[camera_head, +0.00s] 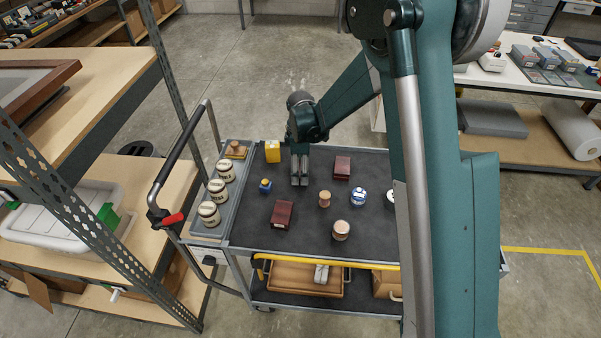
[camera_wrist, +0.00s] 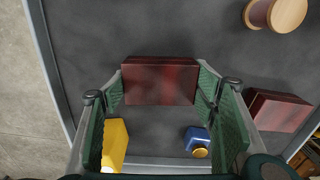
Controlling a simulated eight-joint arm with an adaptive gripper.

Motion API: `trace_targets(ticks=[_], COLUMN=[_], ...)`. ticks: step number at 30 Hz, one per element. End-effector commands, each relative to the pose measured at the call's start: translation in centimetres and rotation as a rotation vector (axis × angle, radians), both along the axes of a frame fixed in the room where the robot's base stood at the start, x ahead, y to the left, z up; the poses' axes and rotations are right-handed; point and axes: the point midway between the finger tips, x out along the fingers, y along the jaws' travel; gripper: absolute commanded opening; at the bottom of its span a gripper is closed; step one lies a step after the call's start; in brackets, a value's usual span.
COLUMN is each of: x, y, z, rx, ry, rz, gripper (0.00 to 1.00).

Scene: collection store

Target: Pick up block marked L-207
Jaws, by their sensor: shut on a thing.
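My gripper (camera_head: 300,182) points down over the dark mat of the cart's top. In the wrist view its green-padded fingers stand on either side of a dark red block (camera_wrist: 160,82) and are shut on it. In the head view my gripper hides this block. No marking L-207 can be read on it, and I cannot tell if it touches the mat. Two other dark red blocks lie on the cart: one at the near left (camera_head: 282,213), with a pale label, also at the right of the wrist view (camera_wrist: 281,110), and one right of my gripper (camera_head: 342,167).
A yellow block (camera_head: 272,152) and a blue bottle (camera_head: 265,186) stand left of my gripper. A wooden spool (camera_head: 325,200), a round lidded pot (camera_head: 341,230) and a blue-white jar (camera_head: 358,197) stand to the right. Several white jars (camera_head: 209,213) line the cart's left tray.

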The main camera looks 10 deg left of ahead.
Motion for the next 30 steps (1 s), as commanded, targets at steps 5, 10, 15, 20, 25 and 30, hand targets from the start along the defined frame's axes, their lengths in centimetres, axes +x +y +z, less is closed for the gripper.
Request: trace_targets(ticks=[5, 10, 15, 20, 25, 30], x=[0.0, 0.0, 0.0, 0.0, 0.0, 0.0], y=[0.0, 0.0, 0.0, 0.0, 0.0, 0.0], z=[0.1, 1.0, 2.8, 5.1, 7.5, 9.3], rx=[0.000, 0.000, 0.000, 0.000, 0.000, 0.000], ry=[0.000, 0.000, 0.000, 0.000, 0.000, 0.000], rz=[0.000, 0.000, 0.000, 0.000, 0.000, 0.000], gripper=[0.44, 0.44, 0.44, 0.44, 0.44, 0.44])
